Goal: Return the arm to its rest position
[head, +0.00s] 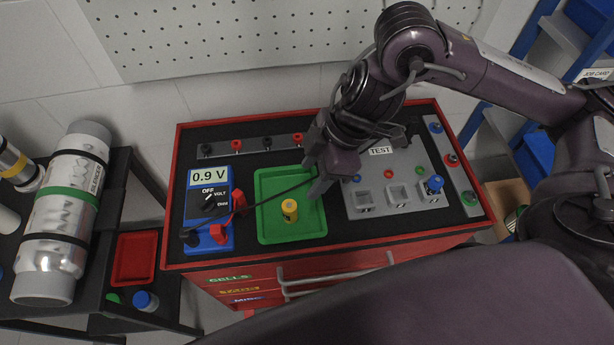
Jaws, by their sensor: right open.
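My right arm comes in from the right. Its gripper (321,182) is open and hangs over the right side of the green tray (270,181), near the left edge of the grey test panel (408,165). I see nothing held between its fingers. A yellow cell (290,212) stands upright in the front part of the green tray, apart from the gripper. A blue meter (208,205) reading 0.9 V lies left of the tray, with red clips and a dark lead running toward the gripper. My left gripper is not in view.
The red cart (330,242) has a black top. A blue knob or cell (433,185) stands at the test panel's right. A strip of terminals (252,145) lies behind the tray. A silver cylinder (62,215) and a red tray (133,257) are on the left shelf. Blue shelving (530,150) stands right.

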